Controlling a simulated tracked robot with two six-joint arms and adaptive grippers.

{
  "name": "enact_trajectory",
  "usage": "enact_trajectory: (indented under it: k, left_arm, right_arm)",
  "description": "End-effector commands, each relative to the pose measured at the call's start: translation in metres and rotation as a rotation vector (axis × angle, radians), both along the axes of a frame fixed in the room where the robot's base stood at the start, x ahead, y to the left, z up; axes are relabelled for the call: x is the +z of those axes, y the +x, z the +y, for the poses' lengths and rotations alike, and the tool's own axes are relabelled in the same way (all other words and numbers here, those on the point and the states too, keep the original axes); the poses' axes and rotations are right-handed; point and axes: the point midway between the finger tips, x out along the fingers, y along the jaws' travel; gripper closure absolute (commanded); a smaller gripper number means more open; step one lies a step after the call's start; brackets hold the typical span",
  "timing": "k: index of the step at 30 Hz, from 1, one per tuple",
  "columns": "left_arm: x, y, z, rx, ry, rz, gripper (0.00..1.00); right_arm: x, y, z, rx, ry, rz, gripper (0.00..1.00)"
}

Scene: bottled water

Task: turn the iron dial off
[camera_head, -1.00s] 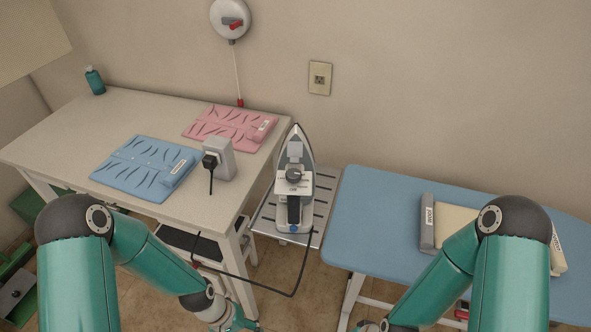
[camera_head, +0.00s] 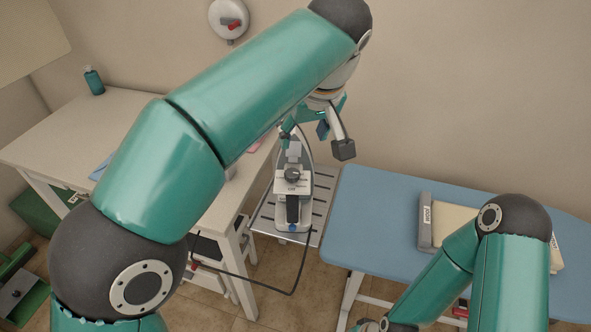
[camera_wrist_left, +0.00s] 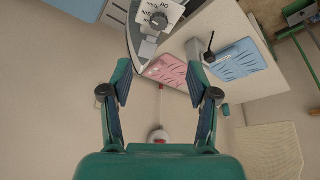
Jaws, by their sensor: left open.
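The iron (camera_head: 293,208) stands on a slotted metal rest between the white table and the blue ironing board. Its dark round dial (camera_head: 292,175) sits on a white label plate; the dial's setting is too small to read. My left gripper (camera_head: 318,138) is open and empty, above and beyond the dial near the iron's tip. In the left wrist view the iron (camera_wrist_left: 136,42) and its dial (camera_wrist_left: 158,20) are at the top, past the spread fingertips of my left gripper (camera_wrist_left: 160,78).
The white table (camera_head: 125,110) is partly hidden behind my left arm. The blue ironing board (camera_head: 375,215) is at right. A cord hangs below the iron.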

Motion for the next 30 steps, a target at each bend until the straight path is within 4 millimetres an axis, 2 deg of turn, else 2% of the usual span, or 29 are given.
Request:
enact_trajectory:
  k: [8,18,24,30]
  left_arm:
    - [-0.032,0.011,0.003,-0.005,0.001,0.0,0.4]
    - [-0.1,0.038,0.013,-0.004,0.002,0.003,0.4]
    - [-0.132,0.051,0.017,-0.005,0.0,0.002,0.4]
    - [-0.15,0.058,0.019,-0.005,0.0,0.0,0.4]
  right_arm:
    - [-0.007,0.0,0.0,0.0,0.0,0.0,0.44]
    - [-0.009,0.0,0.0,0.0,0.0,0.0,0.44]
    - [-0.006,0.0,0.0,0.0,0.0,0.0,0.44]
    - [-0.005,0.0,0.0,0.0,0.0,0.0,0.44]
